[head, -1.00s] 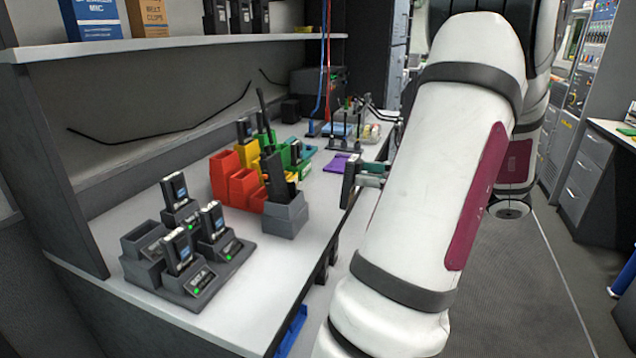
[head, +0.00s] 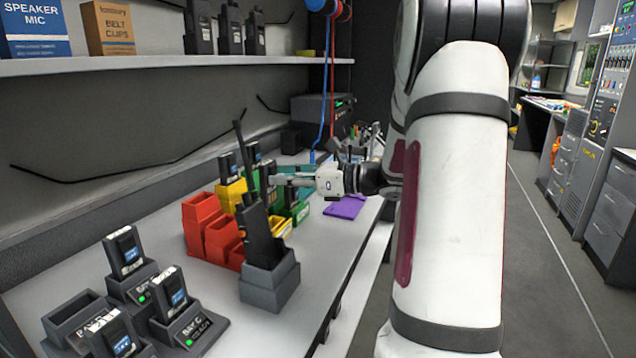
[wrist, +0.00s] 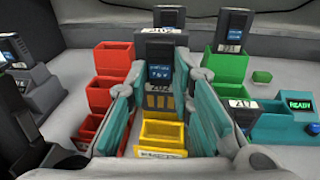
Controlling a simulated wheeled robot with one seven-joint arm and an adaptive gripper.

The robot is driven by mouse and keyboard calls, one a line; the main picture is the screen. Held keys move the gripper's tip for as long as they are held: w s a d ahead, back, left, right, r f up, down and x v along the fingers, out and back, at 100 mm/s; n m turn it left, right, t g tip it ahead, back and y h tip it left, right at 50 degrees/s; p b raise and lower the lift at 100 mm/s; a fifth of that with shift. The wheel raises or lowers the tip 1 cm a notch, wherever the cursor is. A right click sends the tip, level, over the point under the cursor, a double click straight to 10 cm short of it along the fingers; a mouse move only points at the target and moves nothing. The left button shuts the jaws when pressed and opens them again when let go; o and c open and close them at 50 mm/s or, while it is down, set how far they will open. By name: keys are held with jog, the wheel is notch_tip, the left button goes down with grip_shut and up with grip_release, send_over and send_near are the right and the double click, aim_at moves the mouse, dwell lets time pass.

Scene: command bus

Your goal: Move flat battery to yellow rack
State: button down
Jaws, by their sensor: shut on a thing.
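My gripper (head: 300,180) is shut on a dark battery (wrist: 160,55) with a blue label, held upright between its teal fingers. In the wrist view the battery is in line with the yellow rack (wrist: 162,133), above or at a compartment behind the front one; I cannot tell whether its lower end is inside. The rack's front compartment looks empty. Another dark battery (wrist: 168,18) stands behind the held one. In the head view the yellow rack (head: 231,193) is partly hidden by a radio (head: 258,230) and my gripper.
Red bins (wrist: 100,95) stand left of the yellow rack and a green bin (wrist: 228,68) with a battery stands right. A grey charger (head: 190,330) with batteries sits at the near left. A purple pad (head: 346,207) lies to the right. A shelf (head: 150,64) hangs above.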

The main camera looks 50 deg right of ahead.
jog(key=shift+w+f, duration=0.1)
jog(key=shift+f, duration=0.1)
jog(key=shift+f+b, duration=3.15)
jog(key=shift+b, duration=0.15)
jog(key=shift+f, duration=0.7)
jog(key=shift+f, duration=0.25)
jog(key=c, duration=1.3)
grip_release()
jog(key=shift+d, duration=0.1)
